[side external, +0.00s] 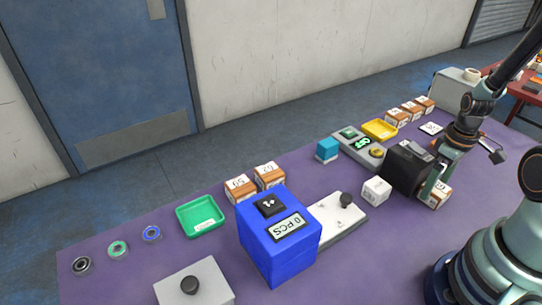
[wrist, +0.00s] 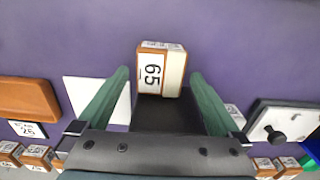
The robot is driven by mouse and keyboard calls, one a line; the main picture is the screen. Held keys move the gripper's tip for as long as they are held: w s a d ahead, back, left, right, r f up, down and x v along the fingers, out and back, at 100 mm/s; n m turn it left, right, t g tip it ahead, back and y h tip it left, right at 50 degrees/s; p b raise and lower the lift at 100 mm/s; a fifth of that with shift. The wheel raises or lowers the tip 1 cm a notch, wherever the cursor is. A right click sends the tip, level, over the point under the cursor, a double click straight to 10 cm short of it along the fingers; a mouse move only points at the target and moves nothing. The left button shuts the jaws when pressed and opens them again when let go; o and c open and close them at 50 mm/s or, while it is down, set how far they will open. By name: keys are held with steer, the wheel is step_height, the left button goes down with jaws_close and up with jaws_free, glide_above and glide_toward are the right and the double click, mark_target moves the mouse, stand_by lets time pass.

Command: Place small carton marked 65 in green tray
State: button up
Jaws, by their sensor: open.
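The small carton marked 65 (wrist: 162,70) is white and tan, with its number facing my wrist camera. It stands on the purple table at the open end of my gripper (wrist: 160,77), whose two green fingers are spread on either side of it. In the side view the carton (side external: 440,196) is partly hidden by a finger of my gripper (side external: 433,184), low at the table's right. The green tray (side external: 201,216) lies far to the left and looks empty.
A black box (side external: 405,168) stands close beside my gripper, with a white cube (side external: 376,190) left of it. A tall blue box (side external: 278,243) and a white device (side external: 336,214) stand between gripper and tray. Two cartons (side external: 254,180) sit by the tray; a yellow tray (side external: 380,129) is behind.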

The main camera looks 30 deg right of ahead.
steer(key=shift+f, duration=0.55)
jaws_close()
steer(key=shift+r, duration=0.15)
